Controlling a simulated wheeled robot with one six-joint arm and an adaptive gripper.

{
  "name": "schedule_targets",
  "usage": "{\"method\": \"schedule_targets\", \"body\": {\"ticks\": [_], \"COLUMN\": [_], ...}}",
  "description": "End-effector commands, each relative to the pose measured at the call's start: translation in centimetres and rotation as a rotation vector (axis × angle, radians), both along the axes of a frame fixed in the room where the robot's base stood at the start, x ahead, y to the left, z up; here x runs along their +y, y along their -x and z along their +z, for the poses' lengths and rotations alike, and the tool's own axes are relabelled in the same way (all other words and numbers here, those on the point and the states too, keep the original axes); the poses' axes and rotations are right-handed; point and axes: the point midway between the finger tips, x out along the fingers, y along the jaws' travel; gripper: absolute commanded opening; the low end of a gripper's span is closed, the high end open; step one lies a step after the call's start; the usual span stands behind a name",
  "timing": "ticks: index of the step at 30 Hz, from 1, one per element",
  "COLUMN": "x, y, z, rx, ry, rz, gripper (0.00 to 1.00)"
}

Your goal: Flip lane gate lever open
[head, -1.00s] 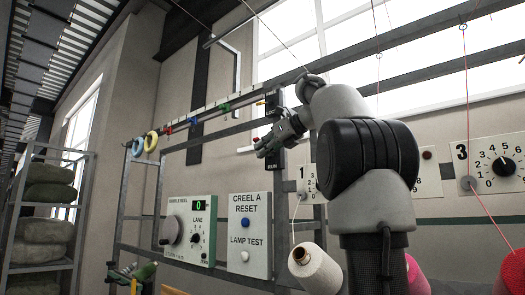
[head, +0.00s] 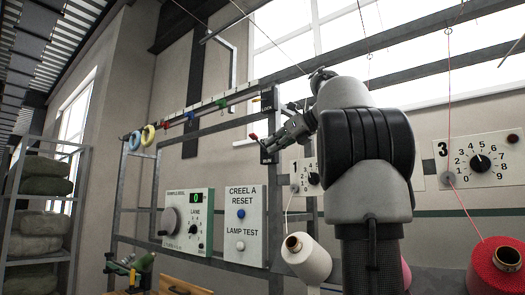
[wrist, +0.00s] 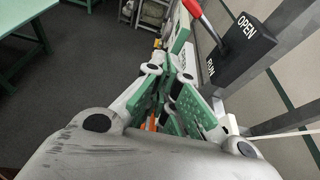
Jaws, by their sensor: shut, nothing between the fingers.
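The lane gate lever has a red knob (head: 253,136) on a grey shaft. It sticks out from a black housing (head: 267,101) marked OPEN at the top and RUN at the bottom. In the wrist view the red knob (wrist: 192,8) is at the top edge, and the housing (wrist: 240,55) is at the upper right. My gripper (head: 272,143) is beside the lever, low near the RUN end, and partly covers the housing. In the wrist view my gripper (wrist: 176,75) is shut and empty, its fingertips apart from the knob.
A panel with LANE dial (head: 193,229) and a CREEL A RESET panel (head: 246,219) hang below on the frame. A white yarn cone (head: 308,262) stands below my arm, a red one (head: 497,268) at right.

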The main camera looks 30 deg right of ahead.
Motion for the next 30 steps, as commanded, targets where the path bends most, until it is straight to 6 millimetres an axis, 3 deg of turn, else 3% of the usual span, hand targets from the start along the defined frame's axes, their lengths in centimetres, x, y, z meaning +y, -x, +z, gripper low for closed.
{"method": "schedule_targets", "body": {"ticks": [7,25,28,30], "x": [-1.1,-1.1,-0.5,0.7], "y": [2.0,2.2,2.2,2.4], "z": [0.7,0.7,-0.4,-2.4], "rx": [-0.001,0.0,0.006,0.015], "ry": [0.0,0.002,0.05,0.145], "rz": [0.0,0.002,0.02,0.057], "gripper": [0.0,0.0,0.0,0.0]}}
